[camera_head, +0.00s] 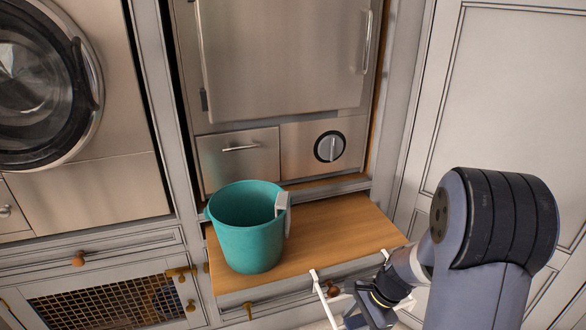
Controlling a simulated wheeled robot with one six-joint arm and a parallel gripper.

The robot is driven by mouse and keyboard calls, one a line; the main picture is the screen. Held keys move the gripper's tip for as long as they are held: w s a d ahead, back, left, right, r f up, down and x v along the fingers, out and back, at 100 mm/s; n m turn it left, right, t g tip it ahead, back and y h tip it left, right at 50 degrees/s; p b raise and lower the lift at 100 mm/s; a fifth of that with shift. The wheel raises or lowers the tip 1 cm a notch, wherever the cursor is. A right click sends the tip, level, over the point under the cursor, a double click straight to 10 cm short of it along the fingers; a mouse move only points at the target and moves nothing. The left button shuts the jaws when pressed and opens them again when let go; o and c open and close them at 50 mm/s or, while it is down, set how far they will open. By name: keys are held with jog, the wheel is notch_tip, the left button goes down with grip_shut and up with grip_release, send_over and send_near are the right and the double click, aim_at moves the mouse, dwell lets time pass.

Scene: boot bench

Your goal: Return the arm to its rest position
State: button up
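My arm comes in from the lower right, and its bent joint fills much of that corner. My gripper (349,263) is low in the picture, in front of the front edge of the wooden bench top (340,232). Its two pale, thin fingers stand well apart and nothing shows between them. A teal bucket (248,245) stands upright on the bench top, to the left of my gripper and apart from it. A pale grey piece (282,203) hangs over the bucket's right rim. The bucket's floor is hard to make out.
A steel appliance (280,60) with a drawer and a round dial (329,147) stands behind the bench. A round-door machine (40,85) is at the left, above a mesh-front cabinet (105,302). A pale panelled door (500,95) is at the right. The bench top's right part is clear.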

jog(key=shift+a+f, duration=0.15)
jog(key=shift+f, duration=0.25)
jog(key=shift+r+p, duration=0.3)
jog(key=shift+r, duration=0.15)
jog(key=shift+f, duration=0.1)
jog(key=shift+f+b, duration=0.25)
jog(key=shift+b, duration=0.05)
jog(key=p+v, duration=0.2)
jog(key=v, duration=0.9)
jog(key=b+x, duration=0.2)
jog(key=x, duration=0.9)
jog(key=shift+s, duration=0.1)
notch_tip(320, 180, up, 10)
jog(key=p, duration=0.7)
